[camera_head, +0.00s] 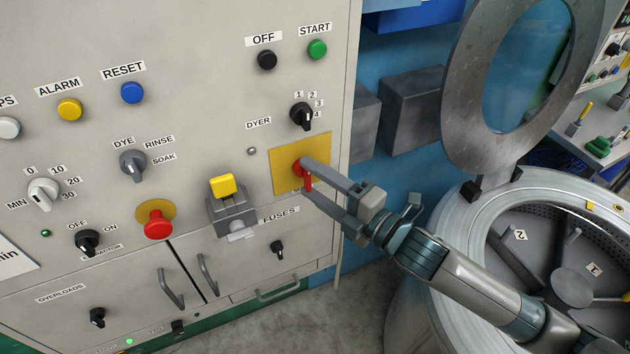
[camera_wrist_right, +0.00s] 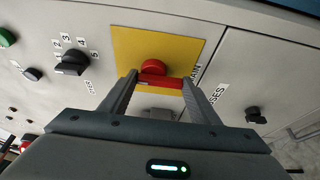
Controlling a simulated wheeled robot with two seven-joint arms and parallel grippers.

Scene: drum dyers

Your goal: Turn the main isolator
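The main isolator is a red handle (camera_head: 307,179) on a yellow plate (camera_head: 287,151), at the lower right of the grey control panel. In the right wrist view the red handle (camera_wrist_right: 160,80) lies crosswise between my fingertips, with a round red knob above it. My right gripper (camera_head: 306,177) reaches in from the right, its fingers apart, one above and one below the handle. In the right wrist view, the right gripper (camera_wrist_right: 160,82) has a finger close to each end of the handle; I cannot tell whether they touch it. My left gripper is not in view.
A black dyer selector (camera_head: 302,116) sits just above the yellow plate. A grey fuse switch with a yellow top (camera_head: 222,186) and a red mushroom button (camera_head: 158,225) are to the left. An open steel drum (camera_head: 450,260) stands at the right, below my right arm.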

